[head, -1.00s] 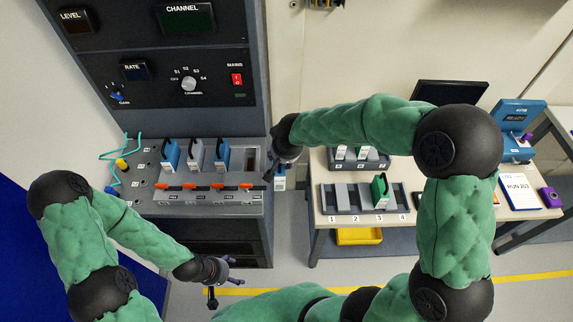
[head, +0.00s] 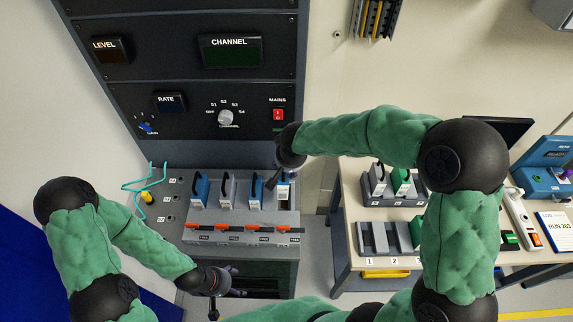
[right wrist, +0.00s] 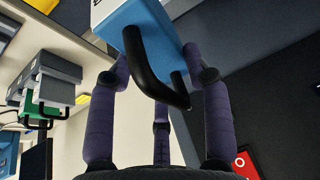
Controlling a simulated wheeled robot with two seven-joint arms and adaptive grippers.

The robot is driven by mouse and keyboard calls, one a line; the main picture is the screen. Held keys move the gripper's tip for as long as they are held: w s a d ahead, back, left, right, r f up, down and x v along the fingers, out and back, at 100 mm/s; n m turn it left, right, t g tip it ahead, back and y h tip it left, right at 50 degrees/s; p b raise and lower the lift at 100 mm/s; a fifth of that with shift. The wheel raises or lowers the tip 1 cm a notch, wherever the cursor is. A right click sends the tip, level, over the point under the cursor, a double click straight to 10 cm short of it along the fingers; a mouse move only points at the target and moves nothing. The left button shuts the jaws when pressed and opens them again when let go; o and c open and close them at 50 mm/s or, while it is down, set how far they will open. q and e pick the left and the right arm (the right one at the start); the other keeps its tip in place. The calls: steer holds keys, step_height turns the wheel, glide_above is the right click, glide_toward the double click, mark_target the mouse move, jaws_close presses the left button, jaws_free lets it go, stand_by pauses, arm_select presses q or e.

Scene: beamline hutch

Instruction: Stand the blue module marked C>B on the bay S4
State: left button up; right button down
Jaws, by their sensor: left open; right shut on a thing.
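My right gripper (head: 277,178) is shut on a blue module (right wrist: 155,28) with a black handle; the handle shows between the purple fingers in the right wrist view. In the head view this module (head: 283,190) is at the rightmost bay (head: 288,204) of the grey rack, S4 by its order. I cannot tell whether it hangs above or touches the bay, and its marking is not readable. The other bays hold a blue module (head: 200,190), a grey one (head: 227,191) and a blue one (head: 255,192). My left gripper (head: 226,284) is open and empty, low before the rack.
Orange levers (head: 257,228) run along the rack's front. A dark instrument panel (head: 200,110) rises behind. On the right a table (head: 345,215) carries numbered slots (head: 372,240), modules with green parts (head: 402,182) and a blue device (head: 545,180). Teal cables lie at the rack's left.

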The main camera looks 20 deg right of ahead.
steer(key=shift+s+d+f, duration=0.1)
steer(key=shift+s+f, duration=0.1)
steer(key=shift+f, duration=0.05)
steer(key=shift+f+b, duration=0.35)
steer(key=shift+w+f+b, duration=0.1)
steer(key=shift+f+b, duration=0.35)
steer(key=shift+f, duration=0.35)
steer(key=shift+f+b, duration=1.3)
steer(key=shift+f, duration=0.9)
steer(key=shift+d+h+b, duration=0.15)
steer(key=shift+h+b, duration=0.15)
steer(key=shift+b, duration=0.2)
steer(key=shift+a+b, duration=0.25)
steer(key=shift+b, duration=0.55)
steer(key=shift+f+b, duration=0.5)
steer(key=shift+b, duration=0.15)
steer(key=shift+c, duration=2.3)
jaws_free()
